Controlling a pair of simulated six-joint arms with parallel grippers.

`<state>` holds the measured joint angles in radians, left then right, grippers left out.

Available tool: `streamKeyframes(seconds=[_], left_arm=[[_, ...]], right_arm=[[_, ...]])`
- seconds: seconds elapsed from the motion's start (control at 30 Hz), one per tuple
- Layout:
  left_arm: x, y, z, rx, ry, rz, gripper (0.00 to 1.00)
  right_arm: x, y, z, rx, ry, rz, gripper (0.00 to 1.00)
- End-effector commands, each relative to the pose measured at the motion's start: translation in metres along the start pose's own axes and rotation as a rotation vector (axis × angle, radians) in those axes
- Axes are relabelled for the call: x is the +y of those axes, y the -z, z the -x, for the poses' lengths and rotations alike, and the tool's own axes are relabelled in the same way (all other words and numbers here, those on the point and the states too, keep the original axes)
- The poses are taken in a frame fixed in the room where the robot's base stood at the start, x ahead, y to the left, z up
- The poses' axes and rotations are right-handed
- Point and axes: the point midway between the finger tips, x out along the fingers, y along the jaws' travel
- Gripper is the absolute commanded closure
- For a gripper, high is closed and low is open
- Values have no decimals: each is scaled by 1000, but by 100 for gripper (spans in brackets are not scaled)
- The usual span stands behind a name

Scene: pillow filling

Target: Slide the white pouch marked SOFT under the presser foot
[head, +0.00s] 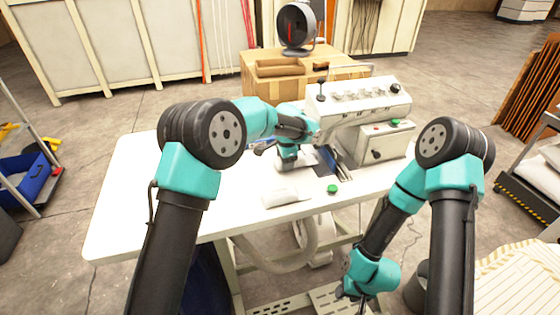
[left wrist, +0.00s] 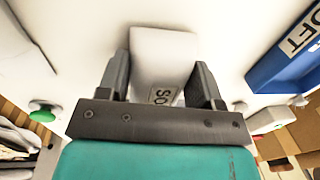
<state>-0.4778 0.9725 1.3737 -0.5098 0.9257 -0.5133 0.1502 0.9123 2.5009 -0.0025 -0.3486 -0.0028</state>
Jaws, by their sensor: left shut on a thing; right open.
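The white pouch (left wrist: 165,55) sits between the two fingers of my left gripper (left wrist: 160,85) in the left wrist view. Part of its black lettering, "SO", shows near the palm and the rest is hidden. In the head view my left gripper (head: 288,160) is low over the white table beside the sewing machine (head: 365,105), and the pouch is hard to make out there. The presser foot is not clearly visible. My right gripper (head: 355,290) is open and empty, hanging low in front of the table.
A white object (head: 285,197) and a green button (head: 332,188) are near the front of the table (head: 130,210). The table's left side is clear. A cardboard box (head: 270,88) stands behind.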

Motion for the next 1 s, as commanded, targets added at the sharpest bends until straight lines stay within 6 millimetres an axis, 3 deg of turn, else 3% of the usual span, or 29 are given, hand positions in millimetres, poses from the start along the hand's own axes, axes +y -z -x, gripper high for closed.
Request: streamKeyframes(seconds=[0.43,1.0], left_arm=[[0,24,-1,0,0,0,63],[0,26,-1,0,0,0,63]], right_arm=[[0,0,0,0,0,0,57],[0,0,0,0,0,0,57]])
